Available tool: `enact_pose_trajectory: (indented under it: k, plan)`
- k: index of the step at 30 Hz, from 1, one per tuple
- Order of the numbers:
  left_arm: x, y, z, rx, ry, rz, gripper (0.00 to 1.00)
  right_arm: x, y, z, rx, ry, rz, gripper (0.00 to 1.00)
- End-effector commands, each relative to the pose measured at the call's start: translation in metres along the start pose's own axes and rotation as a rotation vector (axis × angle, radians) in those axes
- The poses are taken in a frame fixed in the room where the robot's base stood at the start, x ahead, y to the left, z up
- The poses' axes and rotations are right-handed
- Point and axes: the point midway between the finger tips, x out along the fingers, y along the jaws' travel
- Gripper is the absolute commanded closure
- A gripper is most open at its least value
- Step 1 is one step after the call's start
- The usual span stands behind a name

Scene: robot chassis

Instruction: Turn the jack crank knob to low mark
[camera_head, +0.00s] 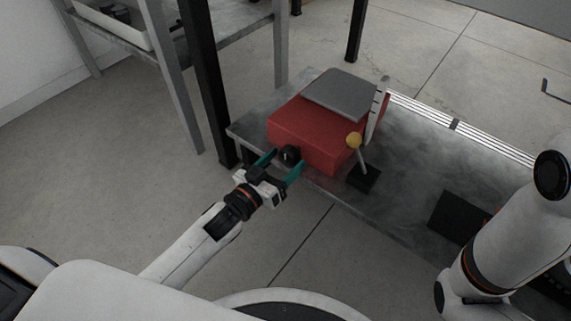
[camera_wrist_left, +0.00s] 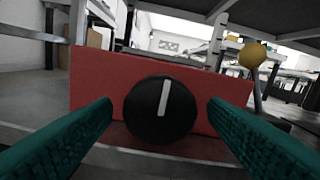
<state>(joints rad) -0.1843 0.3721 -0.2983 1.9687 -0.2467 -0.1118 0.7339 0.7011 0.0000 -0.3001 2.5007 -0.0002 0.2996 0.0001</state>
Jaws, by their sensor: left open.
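The jack is a red box (camera_head: 313,133) with a grey top plate (camera_head: 344,94), standing on a grey metal table. Its black round crank knob (camera_head: 290,155) is on the front face. In the left wrist view the knob (camera_wrist_left: 160,112) has a white pointer line that points up, tilted slightly right. My left gripper (camera_head: 282,166) is open, its green fingers on either side of the knob, and gaps show between fingers and knob. A white upright scale (camera_head: 377,112) with dark marks stands at the box's right side. My right gripper is not seen; its arm is at right.
A yellow-ball lever (camera_head: 354,140) on a black base (camera_head: 364,178) stands right of the box, close to it. A dark flat block (camera_head: 457,216) lies further right on the table (camera_head: 420,160). A dark post (camera_head: 207,80) rises behind left.

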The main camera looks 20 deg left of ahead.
Motion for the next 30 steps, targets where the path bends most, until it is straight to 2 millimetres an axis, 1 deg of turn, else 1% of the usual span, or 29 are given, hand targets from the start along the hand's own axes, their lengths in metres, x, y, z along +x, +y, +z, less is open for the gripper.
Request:
enact_pose_trajectory:
  k: [1,4,14,15,22,30]
  plan:
    - [0.0049,0.0004,-0.0014,0.001,-0.001,-0.001,0.32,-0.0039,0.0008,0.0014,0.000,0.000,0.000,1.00]
    - [0.0104,0.0005,-0.0006,0.002,0.000,0.000,0.32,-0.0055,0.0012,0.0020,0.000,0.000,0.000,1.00]
    - [0.0126,0.0001,0.0002,0.001,0.001,0.001,0.32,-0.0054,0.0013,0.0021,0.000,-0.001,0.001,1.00]
    - [0.0126,0.0001,0.0002,0.001,0.001,0.001,0.38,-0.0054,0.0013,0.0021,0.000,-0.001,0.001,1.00]
    - [0.0125,0.0000,0.0002,0.000,0.001,0.001,0.76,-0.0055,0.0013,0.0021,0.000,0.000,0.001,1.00]
    - [0.0124,-0.0003,0.0019,0.026,0.001,0.001,0.76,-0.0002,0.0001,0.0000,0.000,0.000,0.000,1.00]
